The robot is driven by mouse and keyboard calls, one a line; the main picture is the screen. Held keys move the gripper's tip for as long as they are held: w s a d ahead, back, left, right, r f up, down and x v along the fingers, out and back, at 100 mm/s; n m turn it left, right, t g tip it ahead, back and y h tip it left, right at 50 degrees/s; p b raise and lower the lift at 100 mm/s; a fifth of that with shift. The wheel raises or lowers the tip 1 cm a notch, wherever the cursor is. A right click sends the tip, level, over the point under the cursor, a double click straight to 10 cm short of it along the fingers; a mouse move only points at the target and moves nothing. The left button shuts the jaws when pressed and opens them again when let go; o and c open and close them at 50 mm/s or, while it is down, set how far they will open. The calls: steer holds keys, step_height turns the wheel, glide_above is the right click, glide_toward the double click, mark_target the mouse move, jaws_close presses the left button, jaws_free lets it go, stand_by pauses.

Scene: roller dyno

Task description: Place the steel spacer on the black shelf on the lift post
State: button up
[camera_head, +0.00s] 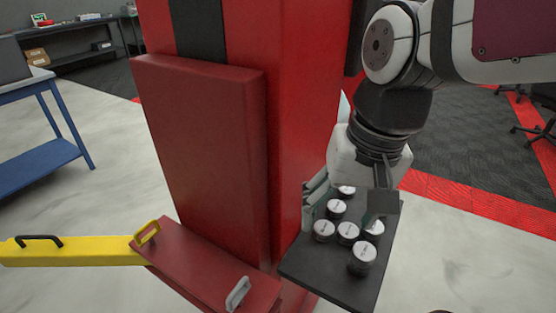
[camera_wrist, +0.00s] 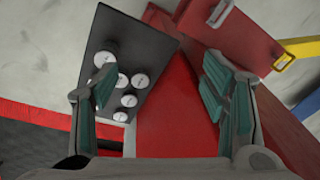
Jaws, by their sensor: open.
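A red padded panel (camera_head: 200,150) covers the post's left face. A yellow lift arm (camera_head: 80,252) and a red plate (camera_head: 205,268) with handles lie low at left. A blue bench (camera_head: 35,165) stands farther left. The floor (camera_head: 450,255) right of the shelf is clear.

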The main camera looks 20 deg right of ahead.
steer(key=s+a+n, duration=0.1)
steer(key=s+n, duration=0.3)
steer(key=s, duration=0.2)
steer(key=shift+s+a+r+n+t+h, duration=0.25)
steer(key=shift+a+r+n+t+h, duration=0.1)
steer(key=shift+r+n+h, duration=0.1)
